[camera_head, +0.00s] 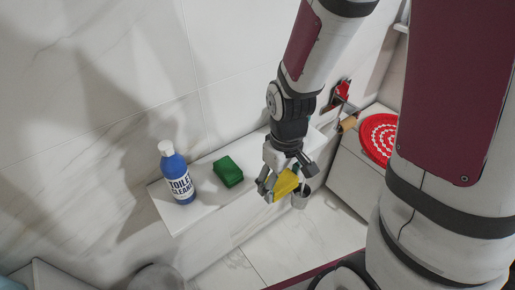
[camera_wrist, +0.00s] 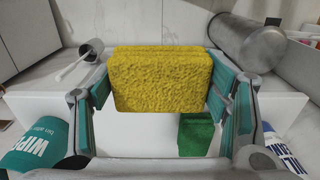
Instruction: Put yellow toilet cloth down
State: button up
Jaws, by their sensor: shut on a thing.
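The yellow toilet cloth (camera_wrist: 160,80) looks like a thick sponge block. My gripper (camera_head: 282,184) is shut on it, with a finger at each side of the block in the wrist view (camera_wrist: 165,92). In the head view the yellow cloth (camera_head: 285,184) shows between the fingers, near the front edge of the white shelf (camera_head: 203,208). The cloth appears held above the shelf, but the exact gap is hard to tell.
A green sponge (camera_head: 228,172) and a blue toilet cleaner bottle (camera_head: 177,174) stand on the shelf left of my gripper. A grey brush holder (camera_head: 300,197) is below right. A red round mat (camera_head: 379,138) lies further right. Bare shelf shows between sponge and gripper.

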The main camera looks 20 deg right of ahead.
jog(key=w, duration=0.5)
jog(key=w+f, duration=0.1)
jog(key=w, duration=0.9)
jog(key=shift+w+d+f, duration=0.15)
jog(key=shift+d+f, duration=0.1)
jog(key=shift+w+f, duration=0.1)
jog(key=shift+f, duration=1.65)
jog(key=shift+f, duration=0.15)
jog(key=o, duration=1.2)
